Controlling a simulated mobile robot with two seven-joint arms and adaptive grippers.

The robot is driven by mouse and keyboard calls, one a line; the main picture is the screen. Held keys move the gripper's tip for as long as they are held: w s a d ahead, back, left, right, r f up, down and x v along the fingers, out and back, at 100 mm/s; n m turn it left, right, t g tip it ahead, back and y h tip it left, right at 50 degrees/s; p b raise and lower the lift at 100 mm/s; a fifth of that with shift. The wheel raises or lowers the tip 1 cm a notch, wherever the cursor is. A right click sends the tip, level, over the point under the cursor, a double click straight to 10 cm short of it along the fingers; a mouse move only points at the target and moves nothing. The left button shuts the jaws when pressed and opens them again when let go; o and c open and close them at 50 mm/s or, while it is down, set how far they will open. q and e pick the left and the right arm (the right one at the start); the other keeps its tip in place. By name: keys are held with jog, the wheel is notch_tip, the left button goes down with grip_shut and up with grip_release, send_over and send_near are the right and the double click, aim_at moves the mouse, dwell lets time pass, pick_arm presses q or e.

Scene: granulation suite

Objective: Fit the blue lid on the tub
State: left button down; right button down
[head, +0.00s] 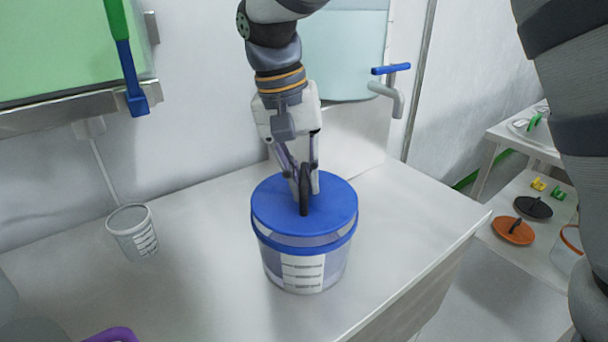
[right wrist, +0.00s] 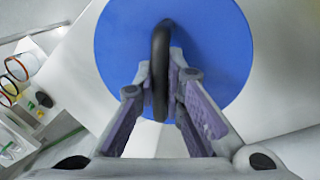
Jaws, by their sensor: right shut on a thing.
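The blue lid (head: 270,203) is a round disc with a black upright handle (head: 304,190). My right gripper (head: 302,172) is shut on this handle from above. In the right wrist view, the fingers (right wrist: 160,85) pinch the black handle (right wrist: 160,50) over the blue lid (right wrist: 118,45). The tub (head: 300,272) is pale and see-through, with a white scale label and a blue rim. It stands upright on the bench under the lid. A pale strip shows at the front between lid and rim. I cannot tell whether the lid touches the tub. My left gripper is not in view.
A clear graduated beaker (head: 133,232) stands left on the white bench (head: 200,290). A purple-edged item (head: 112,335) is at the lower left. A tap (head: 392,85) is on the wall behind. A side shelf at right holds an orange lid (head: 508,231) and a black lid (head: 540,208).

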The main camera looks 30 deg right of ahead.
aim_at(290, 198)
jog(key=shift+f, duration=0.8)
jog(key=c, duration=1.6)
grip_release()
notch_tip(290, 198, up, 12)
jog(key=w+a, duration=0.1)
jog(key=a, duration=0.1)
jog(key=shift+f, duration=0.15)
jog(key=shift+w, duration=0.1)
